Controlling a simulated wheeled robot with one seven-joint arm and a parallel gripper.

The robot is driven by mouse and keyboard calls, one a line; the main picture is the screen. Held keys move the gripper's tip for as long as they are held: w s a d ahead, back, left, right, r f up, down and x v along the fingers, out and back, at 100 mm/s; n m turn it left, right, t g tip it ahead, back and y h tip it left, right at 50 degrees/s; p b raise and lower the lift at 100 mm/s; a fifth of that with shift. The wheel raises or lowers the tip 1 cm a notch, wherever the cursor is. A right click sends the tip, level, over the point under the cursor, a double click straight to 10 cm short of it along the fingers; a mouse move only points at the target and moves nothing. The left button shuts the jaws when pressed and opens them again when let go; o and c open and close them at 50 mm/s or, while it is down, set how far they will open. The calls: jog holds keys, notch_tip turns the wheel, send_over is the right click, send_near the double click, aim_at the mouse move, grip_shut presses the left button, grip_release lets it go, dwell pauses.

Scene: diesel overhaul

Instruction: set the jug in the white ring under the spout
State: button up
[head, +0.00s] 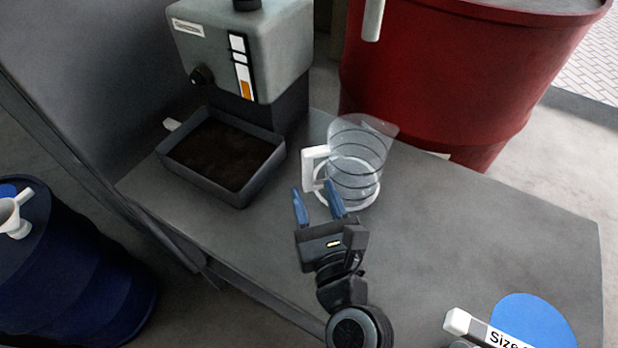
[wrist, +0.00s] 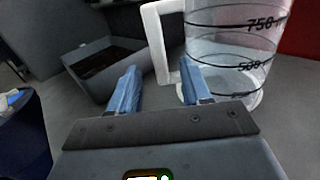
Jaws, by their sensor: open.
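The clear jug (head: 362,160), with dark level lines and a white handle (head: 309,168), stands upright on the grey bench. The white ring (head: 372,203) lies on the bench and shows around the jug's base; the jug looks to be within it, but exact centring is unclear. The pale spout (head: 372,20) hangs in front of the red drum, above and behind the jug. My gripper (head: 318,194) is open on the near side of the handle. In the wrist view the handle (wrist: 156,45) appears between the blue fingertips (wrist: 160,70), and the jug (wrist: 232,65) is to their right.
A grey tray (head: 243,195) with dark contents sits left of the jug, beneath a grey-green machine (head: 250,50). The red drum (head: 440,80) stands behind the bench. A blue disc (head: 535,318) and a "Size" label lie front right.

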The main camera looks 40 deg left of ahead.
jog(key=v, duration=0.7)
jog(key=shift+d+b, duration=0.15)
jog(key=shift+b, duration=0.2)
dwell(1.1)
